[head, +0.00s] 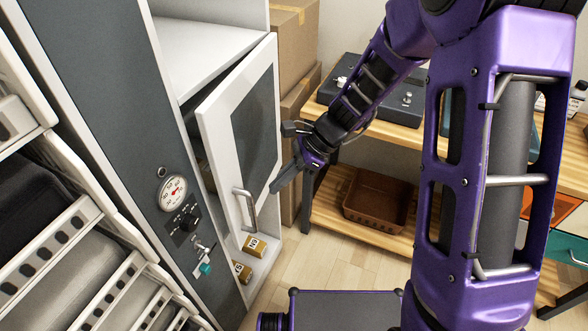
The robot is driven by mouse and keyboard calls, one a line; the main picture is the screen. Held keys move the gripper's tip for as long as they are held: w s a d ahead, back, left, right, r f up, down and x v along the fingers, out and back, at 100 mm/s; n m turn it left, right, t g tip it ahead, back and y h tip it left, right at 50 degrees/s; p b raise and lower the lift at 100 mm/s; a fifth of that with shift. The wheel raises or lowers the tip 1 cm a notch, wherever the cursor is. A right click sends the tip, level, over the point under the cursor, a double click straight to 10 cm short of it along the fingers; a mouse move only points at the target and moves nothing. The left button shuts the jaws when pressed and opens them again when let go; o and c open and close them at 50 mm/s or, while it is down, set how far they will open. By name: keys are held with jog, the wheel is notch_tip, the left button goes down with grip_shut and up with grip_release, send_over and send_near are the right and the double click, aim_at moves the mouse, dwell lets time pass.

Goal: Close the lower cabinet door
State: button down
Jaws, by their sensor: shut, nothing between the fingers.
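The lower cabinet door (222,134) is white with a dark glass panel and a metal bar handle (246,211). It stands ajar, swung out from the white cabinet (207,55), with a dark gap along its left and top edges. My gripper (275,189) is shut and empty. In the head view it is at the door's right edge, above and right of the handle. I cannot tell whether it touches the door. The inside of the cabinet is mostly hidden behind the door.
Small numbered boxes (254,246) sit low by the door. Cardboard boxes (294,45) stack behind it. A wooden shelf table (345,225) with a brown basket (378,199) stands to the right. A grey panel with a gauge (173,194) is at left. Some floor (312,262) is clear.

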aim_at(243, 184)
jog(key=a, duration=0.3)
jog(key=shift+s+a+f, duration=0.2)
jog(key=shift+s+f, duration=0.05)
jog(key=shift+s, duration=0.15)
jog(key=shift+w+a+p, duration=0.2)
jog(key=shift+a+p, duration=0.4)
jog(key=shift+a, duration=1.7)
